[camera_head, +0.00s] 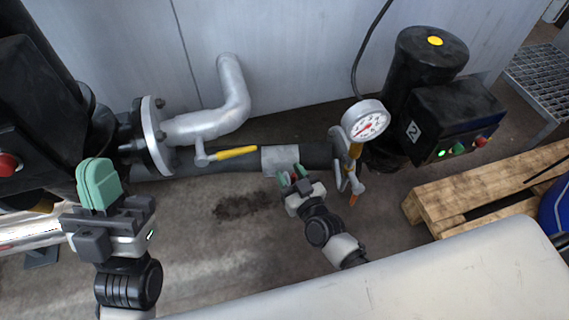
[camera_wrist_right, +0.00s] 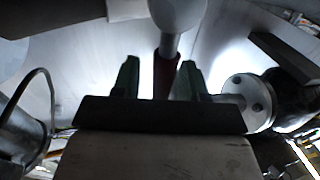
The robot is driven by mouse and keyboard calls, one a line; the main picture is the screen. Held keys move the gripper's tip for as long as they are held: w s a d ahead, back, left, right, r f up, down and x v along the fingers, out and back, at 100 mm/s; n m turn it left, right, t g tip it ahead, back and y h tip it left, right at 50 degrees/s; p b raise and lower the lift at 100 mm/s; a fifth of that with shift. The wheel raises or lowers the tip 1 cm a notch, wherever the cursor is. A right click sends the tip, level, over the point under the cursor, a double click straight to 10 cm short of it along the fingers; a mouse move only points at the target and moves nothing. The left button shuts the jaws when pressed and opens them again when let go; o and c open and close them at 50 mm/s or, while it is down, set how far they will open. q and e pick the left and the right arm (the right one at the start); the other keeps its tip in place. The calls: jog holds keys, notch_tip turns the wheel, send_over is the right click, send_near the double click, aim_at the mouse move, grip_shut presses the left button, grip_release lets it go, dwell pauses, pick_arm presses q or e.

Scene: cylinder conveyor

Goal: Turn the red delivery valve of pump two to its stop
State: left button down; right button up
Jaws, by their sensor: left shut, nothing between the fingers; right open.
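Pump two (camera_head: 430,95), black with a "2" label, stands at the right in the head view. In the right wrist view a dark red bar (camera_wrist_right: 166,75), apparently the red valve's lever, shows between the fingertips below a pale rounded part (camera_wrist_right: 176,14). Contact cannot be told. My left gripper (camera_head: 98,180) is shut and empty at the left.
A yellow-handled lever (camera_head: 236,153) lies along the dark pipe (camera_head: 325,155). A pressure gauge (camera_head: 366,120) and an orange-tipped part (camera_head: 353,200) are beside pump two. A wooden pallet (camera_head: 480,185) is at the right. Bare floor (camera_head: 210,240) lies between my grippers.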

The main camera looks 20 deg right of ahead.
grip_shut()
dwell(0.3)
jog(key=shift+r, duration=0.1)
